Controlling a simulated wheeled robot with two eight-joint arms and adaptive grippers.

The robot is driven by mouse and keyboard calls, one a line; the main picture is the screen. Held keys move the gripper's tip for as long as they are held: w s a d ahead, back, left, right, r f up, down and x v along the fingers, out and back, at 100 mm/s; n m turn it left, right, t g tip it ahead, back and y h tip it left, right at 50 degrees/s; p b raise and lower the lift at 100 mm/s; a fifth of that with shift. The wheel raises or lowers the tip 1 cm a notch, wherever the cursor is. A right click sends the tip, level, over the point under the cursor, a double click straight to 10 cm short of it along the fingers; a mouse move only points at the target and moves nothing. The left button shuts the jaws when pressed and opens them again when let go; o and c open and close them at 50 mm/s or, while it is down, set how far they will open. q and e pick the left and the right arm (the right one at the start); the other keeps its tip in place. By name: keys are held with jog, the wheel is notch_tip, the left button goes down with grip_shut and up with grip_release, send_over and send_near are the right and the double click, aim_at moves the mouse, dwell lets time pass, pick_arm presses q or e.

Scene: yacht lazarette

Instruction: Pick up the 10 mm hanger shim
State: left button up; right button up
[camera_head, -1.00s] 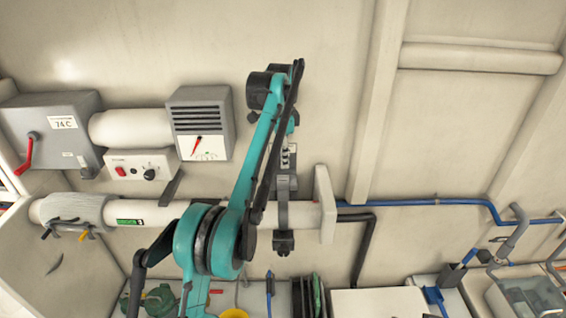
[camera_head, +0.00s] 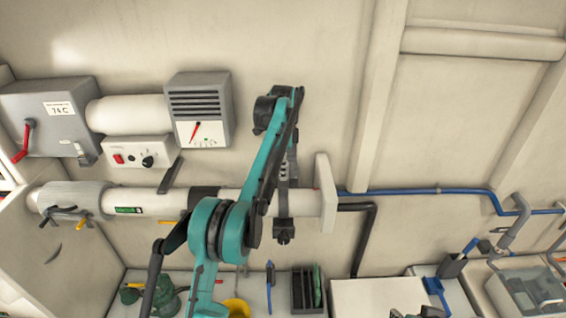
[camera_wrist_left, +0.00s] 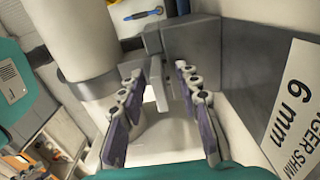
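My left gripper (camera_wrist_left: 159,72) shows in the left wrist view with its two dark, purple-sided fingers apart. A pale narrow piece (camera_wrist_left: 160,98) shows between and beyond them; I cannot tell whether it is a shim or whether the fingers touch it. A white label reading "6 mm" and "HANGER SHIM" (camera_wrist_left: 294,110) lies close at the right. No 10 mm marking is readable, so I cannot pick out the 10 mm hanger shim. In the head view my teal left arm covers part of the pipe and the grey hanger (camera_head: 284,202), and the left fingertips cannot be made out.
A white pipe (camera_head: 155,203) runs along the wall, with a grey vented heater (camera_head: 199,105) above it. A grey bracket (camera_wrist_left: 190,45) stands close beyond the fingers. Below are a dark slotted rack (camera_head: 308,290) and a pale box (camera_head: 378,298). The upper wall is bare.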

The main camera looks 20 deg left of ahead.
pick_arm(q)
jog(key=shift+f, duration=0.2)
grip_shut()
jog(key=shift+r, duration=0.1)
jog(key=shift+r+p, duration=3.3)
jog(key=shift+r, duration=0.2)
jog(key=shift+r+p, duration=0.5)
jog(key=shift+r, duration=0.7)
